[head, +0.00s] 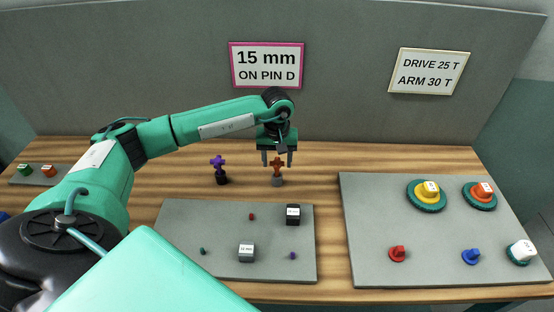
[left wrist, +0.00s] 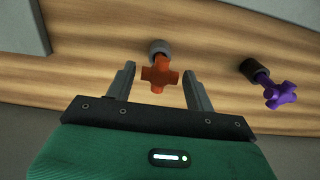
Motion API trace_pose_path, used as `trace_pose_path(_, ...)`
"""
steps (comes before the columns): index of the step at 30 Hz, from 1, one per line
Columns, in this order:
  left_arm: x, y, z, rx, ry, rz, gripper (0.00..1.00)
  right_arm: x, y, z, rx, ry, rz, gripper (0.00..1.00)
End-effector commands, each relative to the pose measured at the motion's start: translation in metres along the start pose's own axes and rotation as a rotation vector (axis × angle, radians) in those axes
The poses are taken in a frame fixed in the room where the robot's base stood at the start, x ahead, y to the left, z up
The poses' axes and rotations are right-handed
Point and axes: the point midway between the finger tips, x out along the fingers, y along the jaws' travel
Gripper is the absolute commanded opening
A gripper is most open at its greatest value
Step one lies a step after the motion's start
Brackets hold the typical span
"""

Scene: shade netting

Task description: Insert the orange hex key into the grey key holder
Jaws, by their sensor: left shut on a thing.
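The orange hex key (head: 277,165) has a cross-shaped head and stands upright at the grey key holder (head: 277,182), a small round socket on the wooden table. My left gripper (head: 277,160) comes from above, its two fingers on either side of the key's head, shut on it. In the left wrist view the orange head (left wrist: 159,75) lies between the fingertips (left wrist: 159,68), and the grey holder (left wrist: 160,48) shows just beyond it. The head hides most of the shank, so I cannot tell how deep it sits. My right gripper is out of view.
A purple key (head: 218,164) stands in a black holder (head: 222,179) close on the left. A grey board (head: 180,250) with small blocks and pins lies in front. Another board (head: 370,220) with knobs lies at right. A grey panel (head: 350,100) with signs rises behind.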

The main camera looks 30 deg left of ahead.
Motion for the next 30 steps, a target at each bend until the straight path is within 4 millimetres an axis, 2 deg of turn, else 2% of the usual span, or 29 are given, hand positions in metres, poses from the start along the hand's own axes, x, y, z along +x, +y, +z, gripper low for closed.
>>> trace_pose_path(4,0.0,0.0,0.0,0.0,-0.001,0.0,0.02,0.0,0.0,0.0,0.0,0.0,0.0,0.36)
trace_pose_path(5,0.0,0.0,0.0,0.0,-0.001,-0.001,0.58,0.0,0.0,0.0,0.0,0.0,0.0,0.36)
trace_pose_path(8,0.0,0.0,0.0,0.0,-0.001,-0.001,0.78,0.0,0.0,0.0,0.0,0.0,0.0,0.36)
trace_pose_path(20,-0.005,0.0,0.0,0.0,0.001,0.0,0.8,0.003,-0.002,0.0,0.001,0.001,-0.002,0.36)
trace_pose_path(23,-0.018,0.0,-0.001,-0.001,0.003,0.001,0.8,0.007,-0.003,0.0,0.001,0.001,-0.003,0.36)
trace_pose_path(30,-0.073,0.001,-0.001,0.0,0.005,0.003,0.8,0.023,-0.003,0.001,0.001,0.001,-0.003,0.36)
